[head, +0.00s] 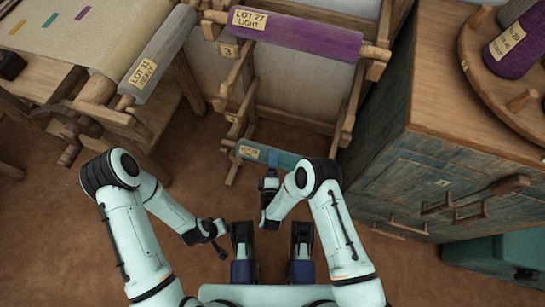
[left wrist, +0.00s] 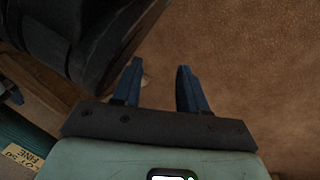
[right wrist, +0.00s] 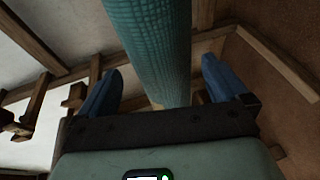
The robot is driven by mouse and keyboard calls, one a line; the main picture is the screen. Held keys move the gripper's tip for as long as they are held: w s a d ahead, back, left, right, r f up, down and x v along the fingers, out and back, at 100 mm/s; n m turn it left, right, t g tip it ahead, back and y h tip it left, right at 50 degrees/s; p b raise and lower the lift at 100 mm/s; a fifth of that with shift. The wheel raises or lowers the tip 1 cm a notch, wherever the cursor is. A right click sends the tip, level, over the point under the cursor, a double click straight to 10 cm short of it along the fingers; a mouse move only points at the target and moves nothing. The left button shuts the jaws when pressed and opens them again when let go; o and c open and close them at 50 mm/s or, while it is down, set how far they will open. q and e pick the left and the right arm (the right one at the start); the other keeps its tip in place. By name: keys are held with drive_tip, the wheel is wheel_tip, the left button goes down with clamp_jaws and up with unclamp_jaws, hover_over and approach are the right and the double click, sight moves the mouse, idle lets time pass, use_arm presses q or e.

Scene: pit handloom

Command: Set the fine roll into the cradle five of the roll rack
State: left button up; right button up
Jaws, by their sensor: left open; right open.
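The fine roll (head: 283,158) is teal with a yellow tag and lies low at the near end of the roll rack (head: 240,95). Its right part is hidden behind my right arm in the head view. My right gripper (head: 268,184) is at this roll; in the right wrist view the open fingers stand either side of the teal roll (right wrist: 158,45), with no clear grip on it. My left gripper (left wrist: 160,70) is open and empty above the brown floor; the roll's tag (left wrist: 22,155) shows at lower left there. I cannot read a five on the rack; a 3 label (head: 229,51) shows.
A purple roll (head: 300,32) tagged Lot 27 Light lies across the rack's upper part. A grey roll (head: 158,55) sits at the loom on the left. A wooden-topped cabinet (head: 440,90) with a round rack of rolls stands right. Floor is clear between loom and rack.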

use_arm(q)
drive_tip(key=w+d+r+t+p, duration=0.1)
drive_tip(key=w+r+p, duration=0.1)
drive_tip(key=w+r, duration=0.2)
drive_tip(key=shift+w+r+t, duration=0.15)
drive_tip(key=shift+r+t, duration=0.15)
drive_tip(key=shift+r, duration=0.05)
use_arm(e)
drive_tip(key=s+r, duration=0.1)
drive_tip(key=s, duration=0.7)
drive_tip(key=shift+r, duration=0.25)
drive_tip(key=shift+s+a, duration=0.1)
